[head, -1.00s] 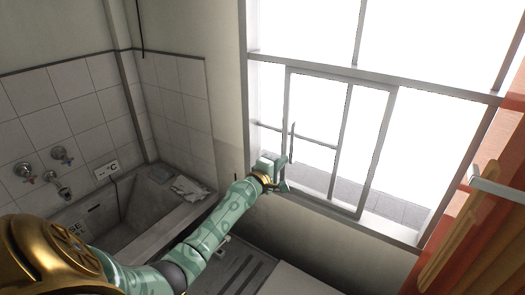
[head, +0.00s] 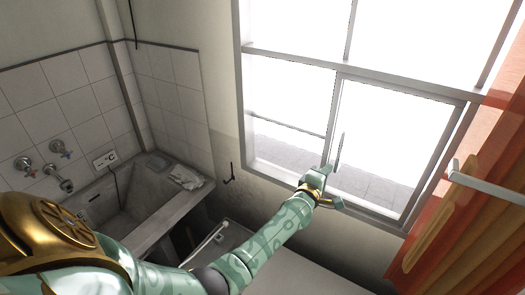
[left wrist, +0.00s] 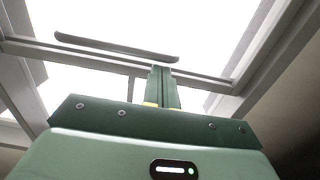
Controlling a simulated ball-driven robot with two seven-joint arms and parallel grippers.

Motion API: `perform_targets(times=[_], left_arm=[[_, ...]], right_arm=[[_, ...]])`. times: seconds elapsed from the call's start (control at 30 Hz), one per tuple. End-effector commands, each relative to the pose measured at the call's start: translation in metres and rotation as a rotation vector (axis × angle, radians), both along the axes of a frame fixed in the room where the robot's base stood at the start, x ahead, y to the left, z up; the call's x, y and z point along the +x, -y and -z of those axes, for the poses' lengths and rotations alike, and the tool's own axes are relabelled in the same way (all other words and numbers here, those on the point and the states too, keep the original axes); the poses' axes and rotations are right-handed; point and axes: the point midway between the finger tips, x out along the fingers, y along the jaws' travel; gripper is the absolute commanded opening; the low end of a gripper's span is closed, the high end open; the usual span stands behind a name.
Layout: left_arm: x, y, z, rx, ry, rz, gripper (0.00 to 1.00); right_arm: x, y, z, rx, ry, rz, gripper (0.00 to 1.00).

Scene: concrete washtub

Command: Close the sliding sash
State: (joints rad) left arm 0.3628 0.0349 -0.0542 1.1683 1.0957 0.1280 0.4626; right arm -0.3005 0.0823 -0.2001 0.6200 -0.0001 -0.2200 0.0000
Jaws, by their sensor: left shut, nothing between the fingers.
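The sliding sash (head: 335,118) is a grey-framed pane in the lower part of the window in the head view. It fills the right side of the lower opening, its right edge close to the right window post; I cannot tell whether they touch. Its slim upright handle (head: 340,150) is on its left stile; the handle also shows as a grey bar in the left wrist view (left wrist: 117,47). My left gripper (head: 329,178) is at the lower end of the handle, fingers together with nothing between them. Whether it touches the handle or stile is unclear. My right gripper is out of view.
The window frame (head: 290,56) surrounds the sash, with an open span on the left. An orange curtain (head: 430,245) and a light bar (head: 490,185) are at the right. The concrete washtub (head: 170,215) and taps (head: 60,148) are at the left.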

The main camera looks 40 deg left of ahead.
Motion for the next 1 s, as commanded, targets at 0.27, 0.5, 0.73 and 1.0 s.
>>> perform_targets(times=[0.27, 0.5, 0.73, 1.0], left_arm=[[-0.042, 0.003, -0.002, -0.002, -0.003, -0.001, 0.0], [-0.108, 0.007, 0.0, 0.0, -0.003, 0.0, 0.0], [-0.151, 0.01, 0.001, 0.0, -0.001, 0.0, 0.0], [-0.163, 0.01, 0.0, 0.0, 0.0, 0.0, 0.0]], right_arm=[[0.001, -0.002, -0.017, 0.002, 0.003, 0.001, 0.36], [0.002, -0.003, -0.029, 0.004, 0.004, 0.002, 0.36], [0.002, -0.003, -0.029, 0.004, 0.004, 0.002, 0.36], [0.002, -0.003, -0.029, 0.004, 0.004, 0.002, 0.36]])
